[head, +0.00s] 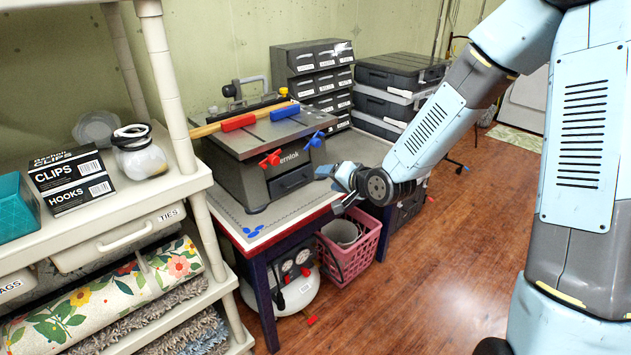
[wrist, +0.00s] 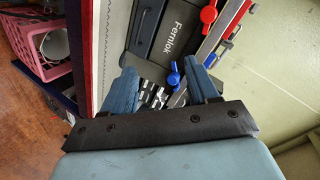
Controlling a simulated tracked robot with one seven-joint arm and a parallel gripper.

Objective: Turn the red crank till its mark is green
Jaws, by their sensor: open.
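The red crank (head: 270,159) is a small winged knob on the front of a grey bench machine, at its left side. It also shows at the top of the wrist view (wrist: 208,14). A matching blue crank (head: 317,140) sits at the machine's right side and shows between my fingers in the wrist view (wrist: 173,76). I cannot make out a colour mark by the red crank. My gripper (head: 343,188) is open and empty near the bench's front edge, right of the machine and apart from the red crank. Its two blue fingers (wrist: 162,72) show in the wrist view.
The machine (head: 250,180) stands on a grey-topped bench (head: 283,219). A drawer unit (head: 310,78) and stacked black cases (head: 395,85) stand behind. A pink basket (head: 347,260) is below the bench. A loaded shelf (head: 130,205) is at left.

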